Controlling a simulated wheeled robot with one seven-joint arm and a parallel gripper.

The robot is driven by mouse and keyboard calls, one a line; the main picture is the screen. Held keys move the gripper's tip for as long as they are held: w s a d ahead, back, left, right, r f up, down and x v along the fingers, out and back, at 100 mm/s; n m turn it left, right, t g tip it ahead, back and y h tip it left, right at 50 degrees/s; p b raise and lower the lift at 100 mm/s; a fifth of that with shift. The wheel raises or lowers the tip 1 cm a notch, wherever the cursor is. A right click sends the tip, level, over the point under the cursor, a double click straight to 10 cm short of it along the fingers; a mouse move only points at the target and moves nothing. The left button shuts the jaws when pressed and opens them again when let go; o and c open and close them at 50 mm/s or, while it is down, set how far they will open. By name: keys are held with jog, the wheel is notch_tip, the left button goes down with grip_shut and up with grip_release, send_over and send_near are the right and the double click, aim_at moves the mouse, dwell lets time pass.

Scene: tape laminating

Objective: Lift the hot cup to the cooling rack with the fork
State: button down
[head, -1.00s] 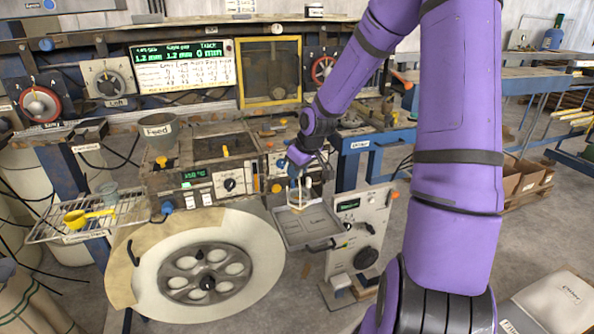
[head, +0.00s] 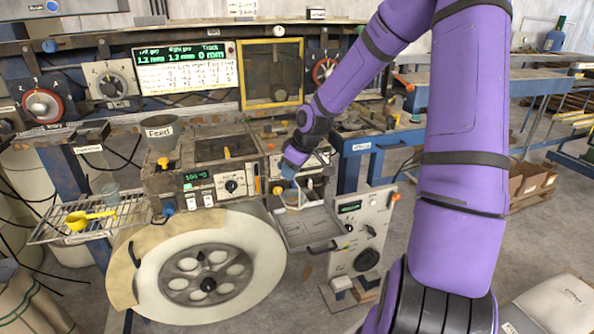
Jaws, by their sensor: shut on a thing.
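My gripper (head: 290,172) is over the back left part of the open grey drawer tray below the panel. It is shut on a thin, pale, looped tool (head: 293,195), which looks like the fork and hangs down toward the tray. I cannot clearly make out a cup at its lower end. The wire cooling rack (head: 58,236) is at the far left. I cannot tell whether that cup is the hot one.
The drawer tray (head: 318,237) juts out, with a white control box (head: 366,235) to its right. A large cream wheel (head: 235,245) fills the space between rack and tray. The machine's control panel (head: 205,180) and a feed pot (head: 161,132) stand behind.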

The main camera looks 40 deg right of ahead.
jog(key=w+a+r, duration=0.2)
jog(key=w+a, duration=0.3)
jog(key=a, duration=0.9)
jog(key=w+a+r, duration=0.2)
jog(key=w+a, duration=0.3)
jog(key=a, duration=1)
jog(key=w+a+r, duration=0.2)
jog(key=w+a, duration=0.3)
jog(key=a, duration=1)
jog(key=shift+w+a, duration=0.25)
jog(key=shift+w, duration=0.15)
dwell(0.9)
jog(key=shift+r, duration=0.15)
